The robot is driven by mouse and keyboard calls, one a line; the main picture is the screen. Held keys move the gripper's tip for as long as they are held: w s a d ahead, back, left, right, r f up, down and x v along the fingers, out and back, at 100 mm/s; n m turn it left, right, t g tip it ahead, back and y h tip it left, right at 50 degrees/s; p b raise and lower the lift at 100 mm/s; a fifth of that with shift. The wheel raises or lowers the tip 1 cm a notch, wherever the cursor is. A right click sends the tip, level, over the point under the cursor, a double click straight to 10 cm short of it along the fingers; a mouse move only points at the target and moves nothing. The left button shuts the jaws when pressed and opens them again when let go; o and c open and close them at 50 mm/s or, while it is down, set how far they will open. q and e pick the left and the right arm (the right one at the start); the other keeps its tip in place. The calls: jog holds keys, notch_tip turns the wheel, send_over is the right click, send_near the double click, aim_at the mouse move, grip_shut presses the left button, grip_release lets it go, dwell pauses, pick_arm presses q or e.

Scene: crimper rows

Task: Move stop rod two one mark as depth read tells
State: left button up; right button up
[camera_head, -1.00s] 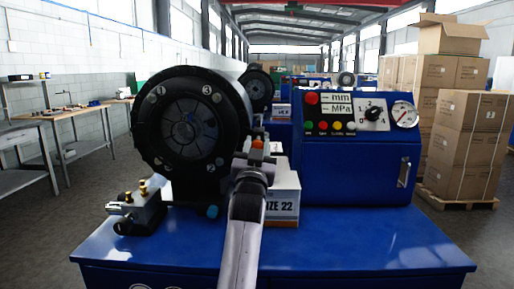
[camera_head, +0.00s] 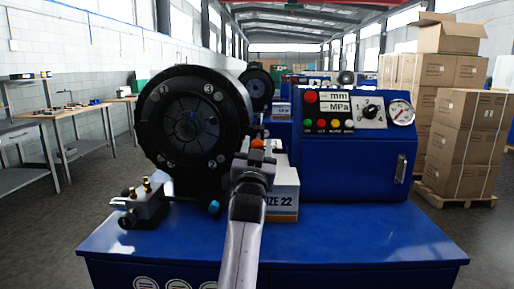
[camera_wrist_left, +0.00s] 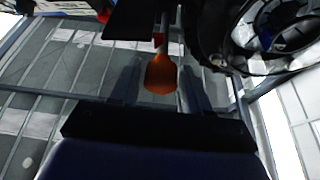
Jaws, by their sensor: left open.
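The round black crimper head (camera_head: 160,150) stands on a blue bench, with numbered marks on its face. An orange knob (camera_head: 257,144) shows right of the head. In the left wrist view an orange knob (camera_wrist_left: 160,76) sits on a thin rod. My left gripper (camera_head: 253,160) is in front of that side of the crimper, below the orange knob. In the wrist view the gripper's two dark fingers (camera_wrist_left: 159,90) are open, one on each side of the knob, with gaps. A blue knob (camera_head: 214,206) is at the head's lower right. My right gripper is not in view.
A blue control cabinet (camera_head: 355,170) with mm and MPa displays (camera_head: 336,102), a dial (camera_head: 370,111) and a gauge (camera_head: 401,112) stands right. A box marked SIZE 22 (camera_head: 282,200) is close behind my gripper. A brass-fitted block (camera_head: 143,207) is left. The bench front (camera_head: 380,237) is clear.

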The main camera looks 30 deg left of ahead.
pick_arm(q)
jog(key=shift+o, duration=0.5)
jog(key=shift+s, duration=0.1)
jog(key=shift+r, duration=0.1)
notch_tip(320, 180, up, 20)
jog(key=shift+p, duration=0.3)
dwell(0.3)
